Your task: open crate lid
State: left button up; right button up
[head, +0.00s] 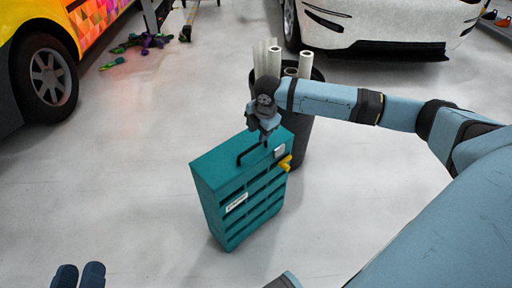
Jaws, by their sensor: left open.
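A teal crate (218,192) with slatted sides stands upright in the middle of the head view. It has a black handle (247,152) on top, a white label and a yellow piece (286,162) at its right edge. I cannot tell whether its base touches the floor. My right gripper (264,136) points down over the top of the crate, at the handle's far end. Its fingers are too small and dark to show whether they grip the handle. My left gripper (79,276) is at the bottom left edge, open, well apart from the crate.
A dark bin (297,146) with several pale rolls (275,62) stands right behind the crate. A colourful vehicle (45,50) is at the left and a white car (385,28) at the back. The grey floor left of the crate is clear.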

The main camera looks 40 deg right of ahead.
aim_at(256, 145)
pick_arm(q)
jog(key=shift+g, duration=0.8)
notch_tip(256, 145, down, 4)
jog(key=shift+d+b, duration=0.1)
jog(key=shift+b, duration=0.9)
pick_arm(e)
jog(key=f, duration=0.3)
jog(key=w+f, duration=0.1)
jog(key=f, duration=0.2)
jog(key=shift+w, duration=0.1)
jog(key=shift+a, duration=0.1)
jog(key=shift+c, duration=0.5)
grip_shut()
